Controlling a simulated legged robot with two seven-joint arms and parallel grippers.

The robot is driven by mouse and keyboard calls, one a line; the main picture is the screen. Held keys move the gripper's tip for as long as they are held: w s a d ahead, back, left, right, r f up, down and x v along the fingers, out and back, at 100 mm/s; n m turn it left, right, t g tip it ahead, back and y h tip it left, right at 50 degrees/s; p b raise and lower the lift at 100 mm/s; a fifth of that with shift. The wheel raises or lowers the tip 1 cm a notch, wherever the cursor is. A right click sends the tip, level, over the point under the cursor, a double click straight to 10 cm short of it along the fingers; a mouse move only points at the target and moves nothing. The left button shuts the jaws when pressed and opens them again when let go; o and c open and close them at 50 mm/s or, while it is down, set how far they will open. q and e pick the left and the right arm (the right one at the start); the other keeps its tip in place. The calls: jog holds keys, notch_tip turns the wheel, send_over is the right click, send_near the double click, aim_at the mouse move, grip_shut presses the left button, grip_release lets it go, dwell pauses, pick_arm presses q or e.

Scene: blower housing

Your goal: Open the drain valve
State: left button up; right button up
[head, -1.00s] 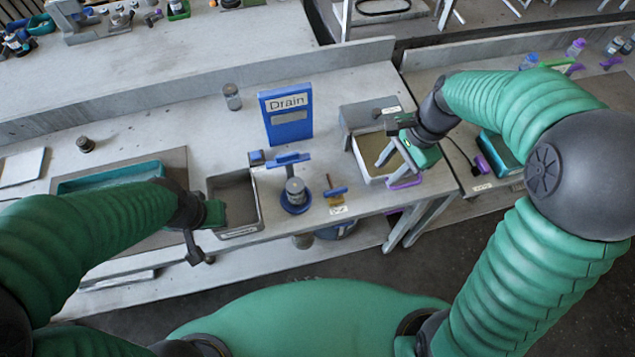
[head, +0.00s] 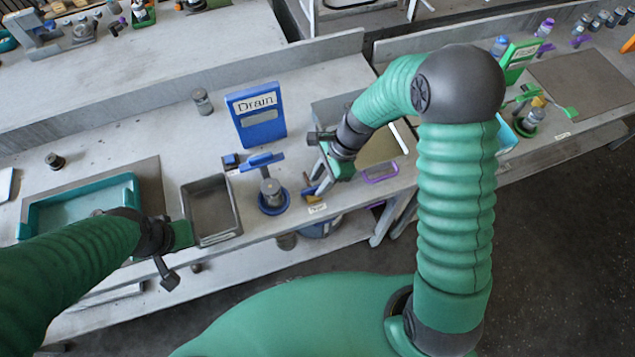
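The blue "Drain" sign (head: 257,113) stands on the bench. In front of it is an upright grey valve with a blue T-handle (head: 262,161) and a round blue base (head: 273,203). To its right is a small brass valve with a blue handle (head: 311,191), partly covered by my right gripper (head: 318,181). That gripper points down with its fingers apart at this small valve; whether they touch it I cannot tell.
A grey open bin (head: 238,211) and a teal tray (head: 133,190) lie left of the valves. A box with a purple handle (head: 381,173) stands right of them, partly behind my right arm. A green-handled valve (head: 535,110) stands farther right. A small jar (head: 202,101) stands behind.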

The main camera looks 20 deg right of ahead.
jog(key=shift+a+f, duration=0.15)
jog(key=shift+f, duration=0.35)
jog(key=shift+a+f, duration=0.15)
jog(key=shift+a, duration=0.1)
jog(key=shift+s+a, duration=0.1)
jog(key=shift+a, duration=0.6)
jog(key=shift+c, duration=1.6)
jog(key=shift+d, duration=0.1)
jog(key=shift+c, duration=1.1)
jog(key=shift+d, duration=0.2)
grip_shut()
jog(key=shift+d, duration=0.15)
pick_arm(q)
jog(key=shift+s+a, duration=0.1)
jog(key=shift+a, duration=0.35)
jog(key=shift+a, duration=0.1)
